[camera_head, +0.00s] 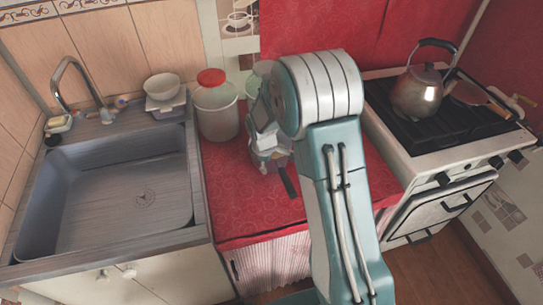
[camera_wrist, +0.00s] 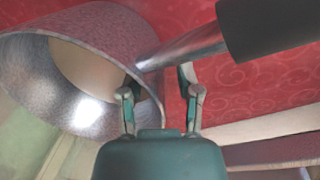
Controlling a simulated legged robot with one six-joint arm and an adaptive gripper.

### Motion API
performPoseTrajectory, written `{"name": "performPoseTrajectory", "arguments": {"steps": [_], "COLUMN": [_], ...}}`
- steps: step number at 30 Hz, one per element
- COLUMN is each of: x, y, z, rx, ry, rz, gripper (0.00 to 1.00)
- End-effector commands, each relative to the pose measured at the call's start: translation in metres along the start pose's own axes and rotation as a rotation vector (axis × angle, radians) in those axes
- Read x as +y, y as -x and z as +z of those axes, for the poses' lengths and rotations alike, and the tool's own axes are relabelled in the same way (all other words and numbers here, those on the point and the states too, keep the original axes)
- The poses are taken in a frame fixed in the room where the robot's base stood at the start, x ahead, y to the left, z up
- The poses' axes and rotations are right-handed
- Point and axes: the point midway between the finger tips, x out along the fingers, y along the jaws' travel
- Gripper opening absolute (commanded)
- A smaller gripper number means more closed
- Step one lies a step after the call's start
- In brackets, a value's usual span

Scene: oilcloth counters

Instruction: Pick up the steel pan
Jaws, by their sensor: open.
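The steel pan (camera_wrist: 120,30) fills the upper left of the wrist view, showing its shiny wall and open mouth. Its metal handle stem runs right to a black grip (camera_wrist: 270,25). My gripper (camera_wrist: 160,95) is open, with one finger in front of the pan's wall and the other right of it, near the handle stem. I cannot tell whether either finger touches. In the head view my gripper (camera_head: 263,138) is over the red counter, and the pan's black handle (camera_head: 288,181) points toward the front edge. My arm and gripper hide most of the pan.
A red-lidded jar (camera_head: 216,108) stands left of my gripper on the red counter (camera_head: 235,200), with another jar behind. The sink (camera_head: 110,195) is at left, with a white bowl (camera_head: 162,86) behind it. A kettle (camera_head: 418,92) sits on the stove (camera_head: 450,125) at right.

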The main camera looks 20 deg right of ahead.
Motion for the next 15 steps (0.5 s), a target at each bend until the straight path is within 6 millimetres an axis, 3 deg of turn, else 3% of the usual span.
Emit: {"name": "performPoseTrajectory", "arguments": {"steps": [8,9,11,15], "x": [0.0003,0.0003,0.0004,0.0004], "y": [-0.0035,-0.0035,-0.0034,-0.0034], "z": [-0.0001,-0.0001,-0.0001,-0.0001], "rx": [0.001,0.001,0.001,0.001], "ry": [-0.001,-0.001,-0.001,-0.001], "rz": [0.001,0.001,0.001,0.001], "gripper": [0.44,0.26,0.0,0.0]}}
